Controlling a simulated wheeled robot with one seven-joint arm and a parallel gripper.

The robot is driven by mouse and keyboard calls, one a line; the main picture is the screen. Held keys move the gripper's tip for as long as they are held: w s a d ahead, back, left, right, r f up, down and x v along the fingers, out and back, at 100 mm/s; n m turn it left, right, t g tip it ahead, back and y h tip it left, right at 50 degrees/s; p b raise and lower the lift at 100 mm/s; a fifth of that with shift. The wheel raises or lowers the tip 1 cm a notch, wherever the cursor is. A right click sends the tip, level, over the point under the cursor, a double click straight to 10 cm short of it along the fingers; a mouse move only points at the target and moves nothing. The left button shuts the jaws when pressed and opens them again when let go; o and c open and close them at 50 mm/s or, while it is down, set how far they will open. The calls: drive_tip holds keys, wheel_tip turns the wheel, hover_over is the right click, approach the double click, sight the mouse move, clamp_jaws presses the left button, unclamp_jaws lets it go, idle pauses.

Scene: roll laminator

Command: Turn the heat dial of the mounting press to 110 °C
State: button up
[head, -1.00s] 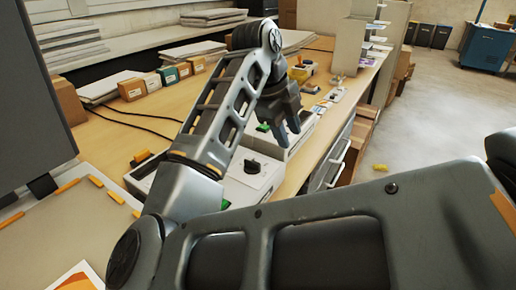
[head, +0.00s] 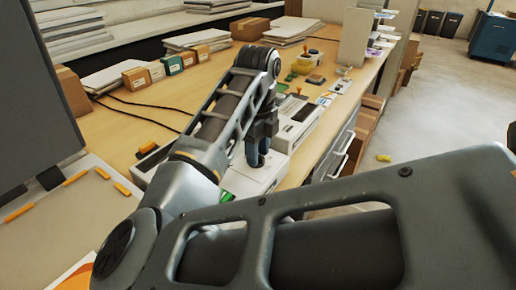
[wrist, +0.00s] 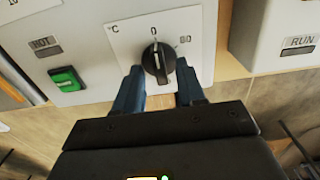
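The heat dial (wrist: 157,60) is a black knob on a white square plate of the mounting press (wrist: 90,15). Its white pointer line is up, near the "0" mark. A "°C" mark is at the plate's upper left and a partly legible number is right of the knob. My gripper (wrist: 160,68) is open, with one blue-grey finger on each side of the knob's lower part. I cannot tell if the fingers touch it. In the head view my gripper (head: 257,158) points down at the press, and the dial is hidden behind it.
A green switch (wrist: 66,79) sits left of the dial. A second white machine with a "RUN" label (wrist: 298,42) stands to the right, across a narrow gap. Small boxes (head: 136,79) line the bench (head: 120,130). A yellow piece (head: 383,158) lies on the floor.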

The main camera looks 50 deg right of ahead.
drive_tip(key=shift+f, duration=0.1)
clamp_jaws()
idle(0.3)
